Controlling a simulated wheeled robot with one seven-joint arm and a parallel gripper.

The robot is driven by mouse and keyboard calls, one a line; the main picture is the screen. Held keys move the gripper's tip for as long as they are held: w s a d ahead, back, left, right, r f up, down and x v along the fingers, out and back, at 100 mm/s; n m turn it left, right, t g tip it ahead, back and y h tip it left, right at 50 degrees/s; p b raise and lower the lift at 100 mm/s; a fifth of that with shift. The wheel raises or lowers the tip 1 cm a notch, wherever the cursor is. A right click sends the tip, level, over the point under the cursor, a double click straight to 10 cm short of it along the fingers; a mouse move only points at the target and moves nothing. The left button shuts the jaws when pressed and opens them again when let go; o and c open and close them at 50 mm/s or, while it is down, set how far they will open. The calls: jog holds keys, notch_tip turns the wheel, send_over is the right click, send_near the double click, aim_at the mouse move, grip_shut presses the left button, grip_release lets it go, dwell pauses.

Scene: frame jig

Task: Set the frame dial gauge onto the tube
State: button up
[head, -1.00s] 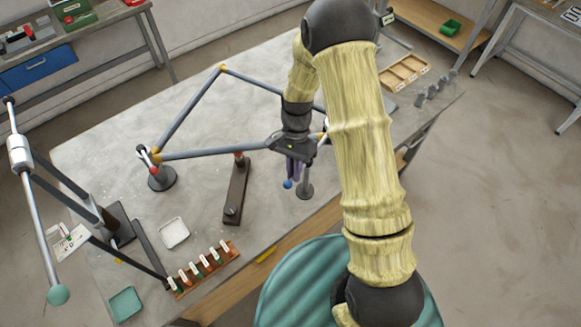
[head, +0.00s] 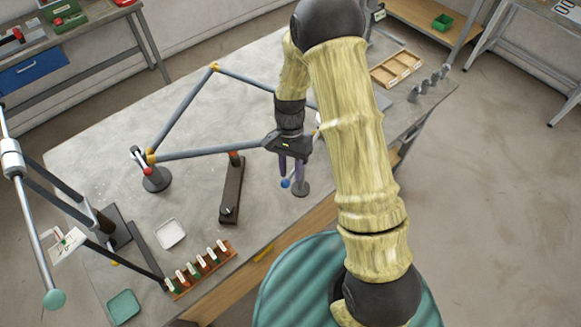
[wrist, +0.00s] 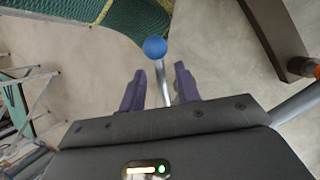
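A blue ball (head: 285,183) on a thin silver stem shows below my gripper; it also shows in the wrist view (wrist: 155,47). I cannot tell whether it belongs to the dial gauge, whose dial I cannot make out. My gripper (head: 290,172) points down over the table's front edge. In the wrist view its two purple fingers (wrist: 160,88) stand apart on either side of the stem, with gaps visible. The grey tube frame (head: 205,154) has yellow joints and rests at a round stand (head: 157,179) on the left. My gripper and arm hide its right end.
A round-based post (head: 301,188) stands just beside my fingers. A dark bar (head: 232,188) with a red end, a white tray (head: 170,233) and a rack of tags (head: 201,268) lie to the left. A wooden compartment tray (head: 397,68) lies at the back right.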

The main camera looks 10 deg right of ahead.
jog(key=b+v, duration=0.4)
jog(key=v, duration=1.3)
jog(key=shift+r, duration=0.2)
jog(key=s+d+f+n+t+b, duration=0.1)
jog(key=s+d+f+n+t, duration=0.1)
jog(key=s, duration=0.5)
jog(key=s+d+f+n+t+b, duration=0.1)
jog(key=s+d+f+n+t, duration=0.1)
jog(key=s+d+n+t, duration=0.3)
jog(key=s+d, duration=0.2)
jog(key=s, duration=0.1)
jog(key=shift+d+f+t, duration=0.15)
jog(key=shift+f+t, duration=0.1)
jog(key=shift+t, duration=0.15)
